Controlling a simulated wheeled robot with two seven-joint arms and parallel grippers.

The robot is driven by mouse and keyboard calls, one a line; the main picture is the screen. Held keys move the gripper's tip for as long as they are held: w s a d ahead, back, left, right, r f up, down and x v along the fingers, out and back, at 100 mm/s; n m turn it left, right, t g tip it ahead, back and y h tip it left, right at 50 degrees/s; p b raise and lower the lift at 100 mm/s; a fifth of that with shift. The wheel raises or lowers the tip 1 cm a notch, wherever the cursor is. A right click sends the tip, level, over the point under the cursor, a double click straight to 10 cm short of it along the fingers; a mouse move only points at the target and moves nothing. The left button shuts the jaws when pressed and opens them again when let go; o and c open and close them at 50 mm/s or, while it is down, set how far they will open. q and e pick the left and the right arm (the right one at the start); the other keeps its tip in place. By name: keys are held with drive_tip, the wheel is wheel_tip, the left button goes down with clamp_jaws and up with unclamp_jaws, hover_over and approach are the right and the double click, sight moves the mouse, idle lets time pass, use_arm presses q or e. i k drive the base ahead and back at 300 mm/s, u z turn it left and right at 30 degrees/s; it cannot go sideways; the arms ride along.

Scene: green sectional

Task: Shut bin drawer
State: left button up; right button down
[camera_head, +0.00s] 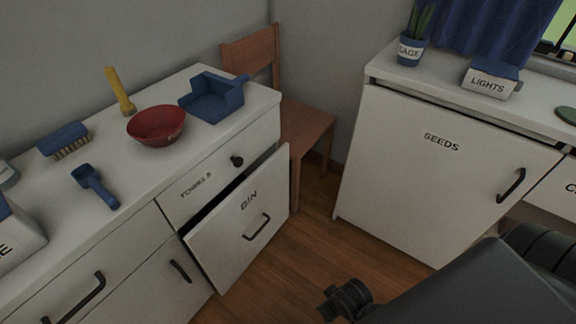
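The bin drawer (238,240) is a white front panel marked BIN in the left cabinet, below the drawer marked TOWELS (205,182). It stands out from the cabinet face, with a dark gap along its top edge, so it is open. Its dark bar handle (257,227) is on the panel. My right gripper (338,300) shows at the bottom edge, low over the floor, right of the bin drawer and apart from it. Its fingers are small and dark, and I cannot tell whether they are open. My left gripper is not in view.
A wooden chair (305,128) stands just behind the bin drawer's right end. A white cabinet marked SEEDS (440,170) is on the right. Wooden floor (310,245) between them is clear. A red bowl (157,126) and blue dustpan (212,98) sit on the left countertop.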

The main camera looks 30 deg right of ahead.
sight(227, 240)
drive_tip(key=k, duration=0.45)
drive_tip(key=z, duration=1.5)
drive_tip(key=i, duration=0.8)
drive_tip(key=u, duration=1.75)
